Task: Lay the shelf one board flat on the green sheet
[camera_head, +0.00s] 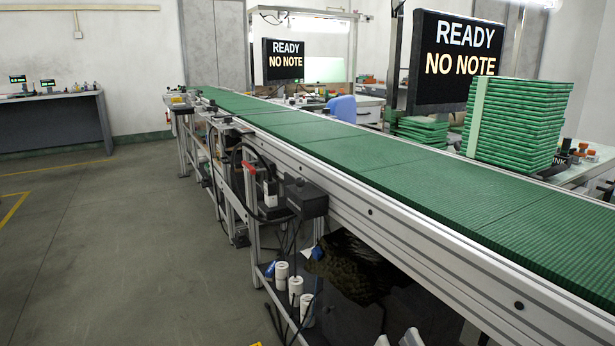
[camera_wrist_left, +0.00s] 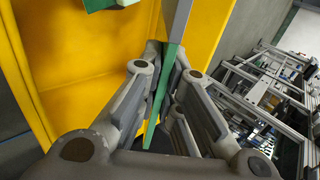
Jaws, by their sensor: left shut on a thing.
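In the left wrist view my left gripper (camera_wrist_left: 168,62) is shut on a thin green board (camera_wrist_left: 163,92). The board shows edge-on between the fingers, with a pale grey edge running up out of the frame. A yellow panelled surface (camera_wrist_left: 75,95) stands close behind it. In the head view a long conveyor-like bench has a green ribbed top (camera_head: 375,160) crossed by seams. I cannot tell whether this top is the green sheet.
A stack of green boards (camera_head: 510,130) with a pale upright strip stands beyond the bench at right, with a lower stack (camera_head: 420,130) beside it. Two screens (camera_head: 455,60) read "READY NO NOTE". The green top is clear. Open floor (camera_head: 130,250) lies at left.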

